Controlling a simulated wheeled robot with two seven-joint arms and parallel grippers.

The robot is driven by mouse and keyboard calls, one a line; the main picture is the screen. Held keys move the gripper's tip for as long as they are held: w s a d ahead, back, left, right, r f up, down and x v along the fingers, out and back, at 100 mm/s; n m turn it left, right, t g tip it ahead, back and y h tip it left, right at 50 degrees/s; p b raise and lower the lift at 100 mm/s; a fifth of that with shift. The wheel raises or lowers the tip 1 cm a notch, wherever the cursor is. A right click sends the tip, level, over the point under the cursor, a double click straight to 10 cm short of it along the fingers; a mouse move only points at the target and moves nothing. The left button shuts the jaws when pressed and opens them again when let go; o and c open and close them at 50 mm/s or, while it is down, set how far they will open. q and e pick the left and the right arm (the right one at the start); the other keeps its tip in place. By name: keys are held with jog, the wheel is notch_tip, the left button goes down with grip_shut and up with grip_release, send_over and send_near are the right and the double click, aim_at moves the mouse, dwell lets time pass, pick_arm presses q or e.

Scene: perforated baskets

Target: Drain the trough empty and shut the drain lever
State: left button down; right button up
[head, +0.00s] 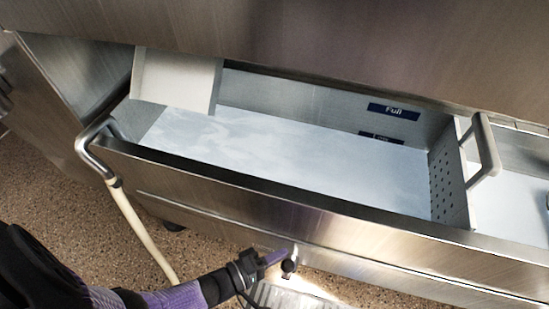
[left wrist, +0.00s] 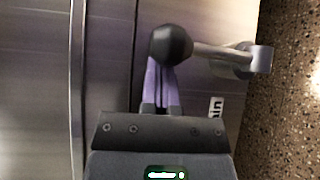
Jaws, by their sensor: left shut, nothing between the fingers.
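The steel trough (head: 300,197) holds a pale, cloudy surface (head: 290,150) spread between its walls. A blue "Full" label (head: 394,111) is on the back wall above that surface; a second blue label (head: 394,137) sits lower, near the surface. The drain lever's black knob (head: 289,266) is on the trough's front, and in the left wrist view the knob (left wrist: 171,45) ends a metal rod (left wrist: 222,53). My left gripper (head: 274,257) is shut and empty, its purple fingers (left wrist: 163,75) at the knob. Contact is unclear. My right gripper is not in view.
A perforated panel (head: 450,190) with a grey handle (head: 485,150) stands at the trough's right. A white box (head: 175,80) is at the back left. A metal pipe with a cream hose (head: 140,225) hangs over the left edge. A grate (head: 285,297) lies below the lever.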

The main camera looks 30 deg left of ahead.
pick_arm(q)
jog(key=shift+s+d, duration=0.2)
jog(key=shift+s, duration=0.5)
jog(key=s+d+f, duration=0.1)
jog(key=s+f, duration=0.1)
jog(key=s, duration=0.3)
jog(key=shift+s+d, duration=0.3)
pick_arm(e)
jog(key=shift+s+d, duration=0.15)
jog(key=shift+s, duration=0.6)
pick_arm(q)
jog(key=shift+f, duration=0.1)
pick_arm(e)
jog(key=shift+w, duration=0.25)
